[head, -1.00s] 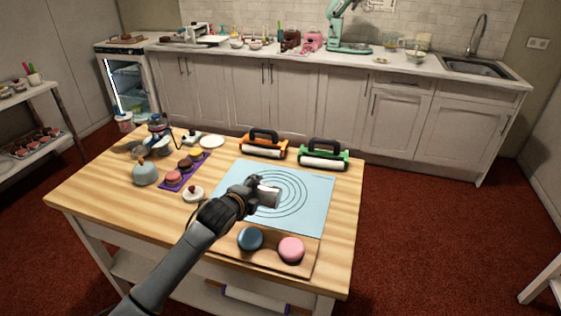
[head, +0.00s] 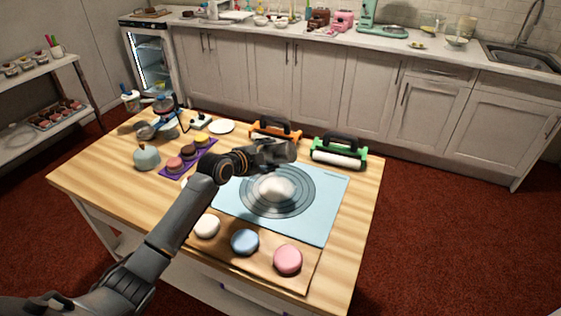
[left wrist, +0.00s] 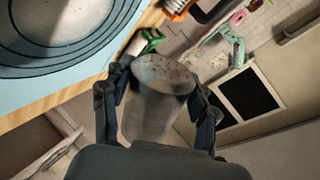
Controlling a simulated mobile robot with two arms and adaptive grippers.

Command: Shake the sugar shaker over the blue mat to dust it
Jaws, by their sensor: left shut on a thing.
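The blue mat (head: 318,222) lies on the wooden table with dark rings drawn on it. A white powdery patch (head: 275,188) covers the middle of the rings. My left gripper (head: 266,155) is shut on the sugar shaker (head: 284,151) and holds it above the far part of the mat. In the left wrist view the metal shaker (left wrist: 158,98) sits between both fingers, its perforated top facing away from the palm. The mat (left wrist: 38,88) and part of the white patch also show there at the upper left. My right gripper is not in view.
A wooden board with white, blue and pink (head: 287,259) rounds lies before the mat. Orange (head: 275,130) and green (head: 338,151) handled rollers stand behind it. A purple tray (head: 188,160) of macarons is at left. The table's right strip is clear.

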